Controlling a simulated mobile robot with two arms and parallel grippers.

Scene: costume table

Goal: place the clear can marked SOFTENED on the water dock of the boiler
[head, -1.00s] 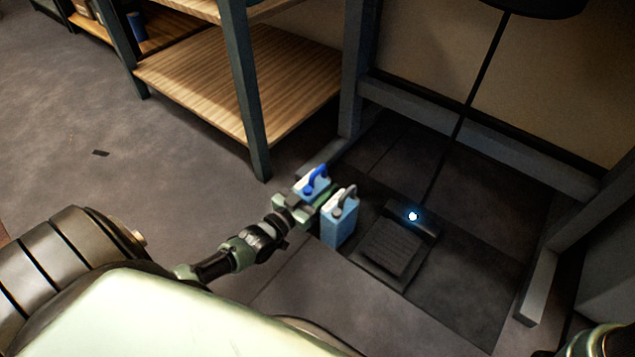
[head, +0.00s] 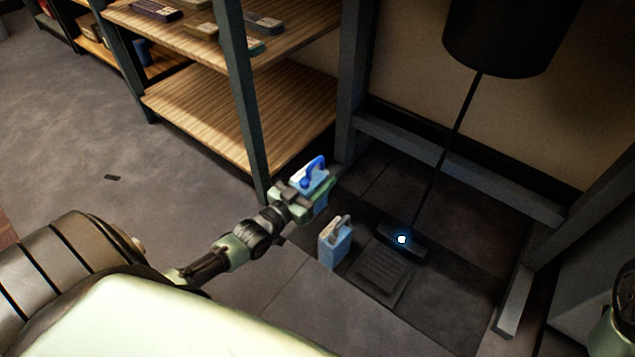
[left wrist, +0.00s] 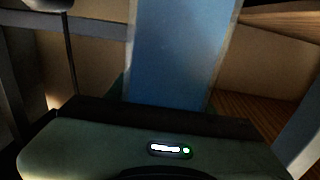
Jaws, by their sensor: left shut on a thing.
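My left gripper (head: 303,198) is shut on a blue-tinted clear can with a bright blue handle (head: 316,172). It holds this can upright beside the shelf post. The held can's blue wall (left wrist: 182,50) fills the middle of the left wrist view. A second blue-tinted can with a grey handle (head: 335,246) stands on the floor, apart from the gripper. Right of it lies a dark ribbed plate (head: 379,272) with a lit block (head: 402,240) at its back, seemingly the water dock; nothing stands on it. I cannot read a marking on either can.
A wooden shelf unit (head: 240,110) with a dark post stands close behind the held can. A thin black pipe (head: 447,150) rises from the lit block to a black cylinder (head: 505,40). Frame legs and beams enclose the dock's back and right side.

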